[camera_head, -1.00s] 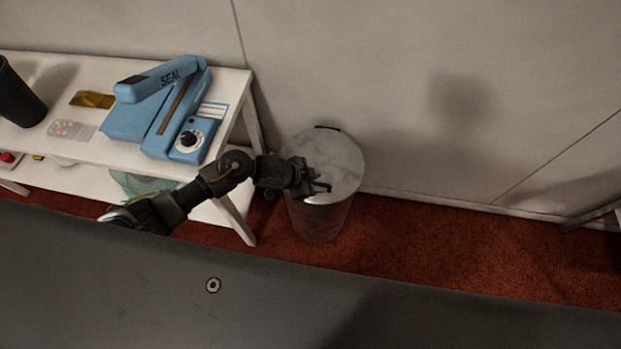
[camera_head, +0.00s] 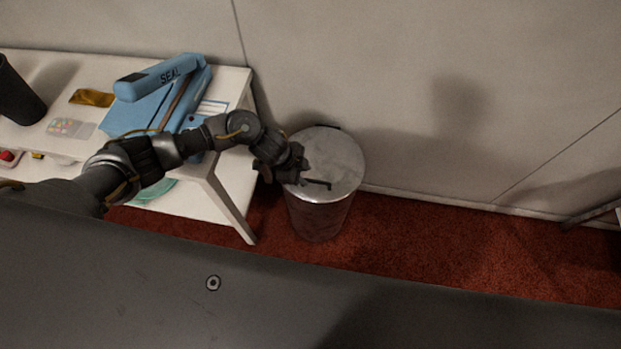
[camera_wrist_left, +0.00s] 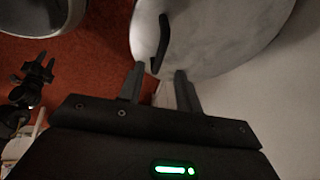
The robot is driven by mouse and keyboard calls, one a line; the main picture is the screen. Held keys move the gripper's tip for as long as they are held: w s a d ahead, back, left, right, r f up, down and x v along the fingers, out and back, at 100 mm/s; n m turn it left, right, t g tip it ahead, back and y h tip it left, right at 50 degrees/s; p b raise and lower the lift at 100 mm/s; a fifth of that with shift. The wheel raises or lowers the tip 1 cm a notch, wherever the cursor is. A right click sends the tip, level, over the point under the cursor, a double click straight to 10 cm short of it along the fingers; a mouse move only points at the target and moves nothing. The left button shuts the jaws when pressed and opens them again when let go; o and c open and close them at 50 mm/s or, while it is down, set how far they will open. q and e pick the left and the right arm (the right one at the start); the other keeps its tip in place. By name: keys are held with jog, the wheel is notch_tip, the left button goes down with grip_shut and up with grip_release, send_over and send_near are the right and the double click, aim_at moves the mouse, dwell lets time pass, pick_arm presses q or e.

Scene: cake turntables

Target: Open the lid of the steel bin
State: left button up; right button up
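The steel bin (camera_head: 318,218) stands on the red carpet by the wall, right of the white table. Its round grey lid (camera_head: 338,160) lies closed on top. A dark bar handle (camera_head: 317,183) shows at the lid's near side. In the left wrist view the handle (camera_wrist_left: 163,42) stands at the edge of the lid (camera_wrist_left: 215,35). My left gripper (camera_head: 290,168) is at the left edge of the lid. In the left wrist view the fingers of the left gripper (camera_wrist_left: 160,82) are apart and empty, just short of the handle.
The white table (camera_head: 236,95) at left carries a blue sealer (camera_head: 160,82) and a dark cup (camera_head: 18,95); its leg stands close to the bin. A grey surface (camera_head: 300,300) fills the foreground. The carpet right of the bin is clear.

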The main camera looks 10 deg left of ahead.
aim_at(313, 181)
pick_arm(q)
jog(key=x, duration=0.5)
jog(key=shift+f+b, duration=0.1)
jog(key=shift+b, duration=0.2)
grip_shut()
